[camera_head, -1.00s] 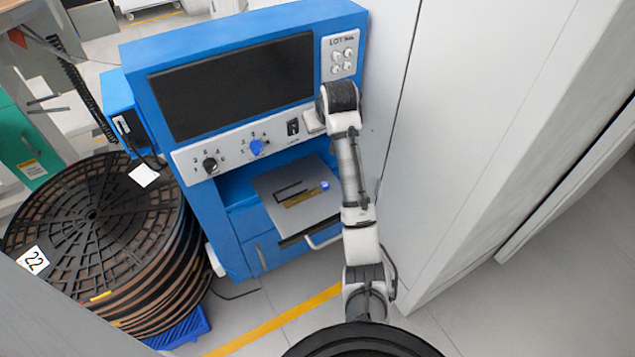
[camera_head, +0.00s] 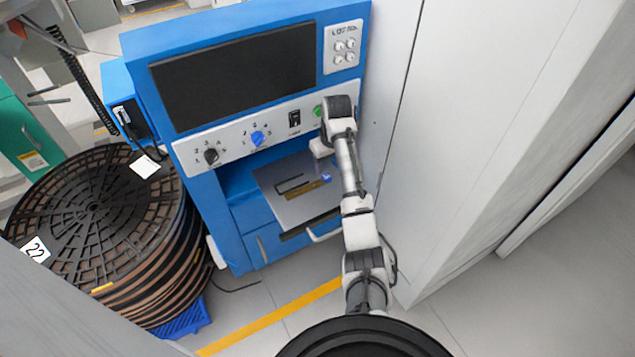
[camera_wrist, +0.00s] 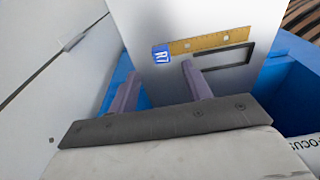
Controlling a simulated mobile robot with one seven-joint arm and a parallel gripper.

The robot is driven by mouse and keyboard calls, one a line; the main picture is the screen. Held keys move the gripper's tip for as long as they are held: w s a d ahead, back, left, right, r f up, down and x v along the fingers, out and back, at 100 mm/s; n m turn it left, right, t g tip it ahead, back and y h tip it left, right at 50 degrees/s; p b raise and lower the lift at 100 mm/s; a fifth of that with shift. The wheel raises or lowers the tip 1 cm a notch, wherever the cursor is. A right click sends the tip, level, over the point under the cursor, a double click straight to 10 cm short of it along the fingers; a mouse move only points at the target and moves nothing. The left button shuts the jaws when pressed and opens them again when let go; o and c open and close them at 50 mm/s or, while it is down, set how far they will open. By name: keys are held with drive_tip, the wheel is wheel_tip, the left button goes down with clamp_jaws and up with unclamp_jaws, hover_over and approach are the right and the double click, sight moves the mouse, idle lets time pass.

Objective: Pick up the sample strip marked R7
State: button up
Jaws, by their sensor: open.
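The sample strip (camera_wrist: 209,41) is a flat, thin brown-gold strip with a blue tag (camera_wrist: 161,54) at one end that reads R7. It lies on a pale grey plate (camera_wrist: 130,20) beside a thin black bracket-shaped outline (camera_wrist: 225,60). In the head view the strip (camera_head: 307,191) lies on the plate (camera_head: 275,175) at the front of the blue station. My gripper (camera_wrist: 161,71) is open and empty. In the wrist view its two fingers point toward the plate, with the blue tag just beyond the gap between them. In the head view the fingers are not clearly visible.
The blue station (camera_head: 135,50) has a dark screen (camera_head: 235,75) and a knob panel (camera_head: 230,145) above the plate. A tall grey-white wall (camera_head: 470,120) stands close on the right. A stack of large reels (camera_head: 95,220), labelled 22, stands on the left.

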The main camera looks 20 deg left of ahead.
sight(327, 176)
drive_tip(key=f, duration=0.1)
drive_tip(key=f+p, duration=0.1)
drive_tip(key=f, duration=0.3)
drive_tip(key=shift+a, duration=0.25)
drive_tip(key=shift+c, duration=0.4)
drive_tip(key=c, duration=1)
